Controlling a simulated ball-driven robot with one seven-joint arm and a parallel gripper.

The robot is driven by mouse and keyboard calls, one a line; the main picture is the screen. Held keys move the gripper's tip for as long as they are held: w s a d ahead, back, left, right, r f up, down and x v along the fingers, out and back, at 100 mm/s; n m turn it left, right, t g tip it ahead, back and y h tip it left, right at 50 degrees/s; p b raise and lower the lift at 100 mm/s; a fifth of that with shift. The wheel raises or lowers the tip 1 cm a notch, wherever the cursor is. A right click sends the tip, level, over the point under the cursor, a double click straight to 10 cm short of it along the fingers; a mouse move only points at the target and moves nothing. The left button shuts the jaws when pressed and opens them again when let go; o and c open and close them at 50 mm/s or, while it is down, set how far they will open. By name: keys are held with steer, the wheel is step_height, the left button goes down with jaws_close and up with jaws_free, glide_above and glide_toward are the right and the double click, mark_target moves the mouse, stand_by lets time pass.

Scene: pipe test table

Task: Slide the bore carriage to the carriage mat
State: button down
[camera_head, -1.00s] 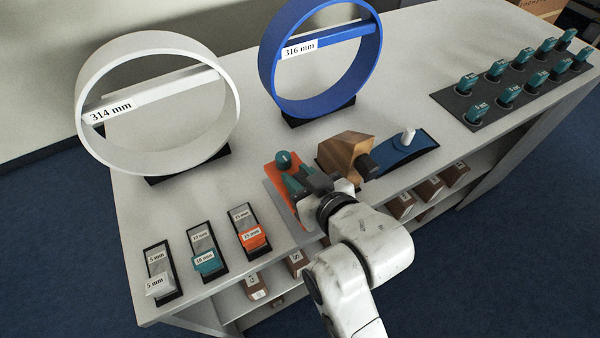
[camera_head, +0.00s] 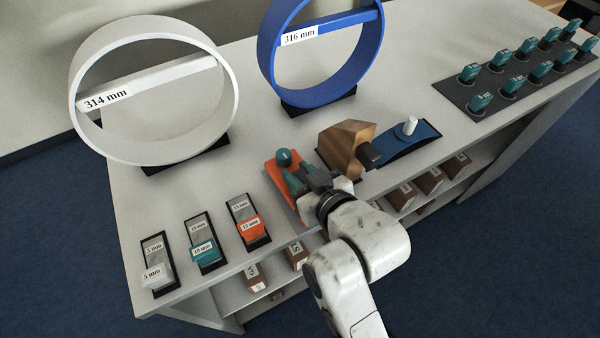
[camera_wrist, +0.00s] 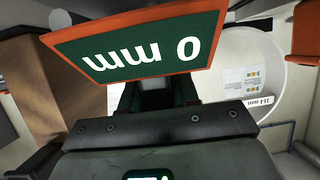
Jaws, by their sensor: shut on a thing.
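The orange and teal piece (camera_head: 285,158), which I take for the bore carriage, is near the table's front edge, left of a wooden block. It has a teal ball on top. My gripper (camera_head: 304,183) is shut on it, and the jaws hide part of it. In the wrist view a green plate with an orange border (camera_wrist: 140,45), reading "0 mm" upside down, fills the space before the jaws. I cannot pick out the carriage mat for certain; the orange piece and my arm cover that part of the table.
The wooden block (camera_head: 345,142) with a dark cylinder stands close on the right, then a blue base with a white peg (camera_head: 410,126). White (camera_head: 160,150) and blue (camera_head: 335,85) rings stand behind. Three small gauge trays (camera_head: 203,240) lie front left. A rack of teal pieces (camera_head: 480,102) is far right.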

steer(key=shift+f, duration=0.35)
steer(key=c, duration=0.8)
jaws_free()
steer(key=shift+o, duration=0.2)
steer(key=b+v, duration=0.1)
steer(key=v, duration=1)
steer(key=shift+f, duration=0.15)
steer(key=s+d+f+m+g+h, duration=0.2)
steer(key=s+d+f+h, duration=0.1)
steer(key=d+f, duration=0.45)
steer(key=s+d+f+m+g+h, duration=0.2)
steer(key=s+d+f+h, duration=0.1)
steer(key=d+f, duration=0.4)
steer(key=s+d+f+m+g+h, duration=0.2)
steer(key=s+d+f+g, duration=0.3)
steer(key=s+d, duration=0.5)
steer(key=shift+s+f+m+g, duration=0.45)
steer(key=shift+s+m, duration=0.45)
steer(key=shift+s, duration=0.3)
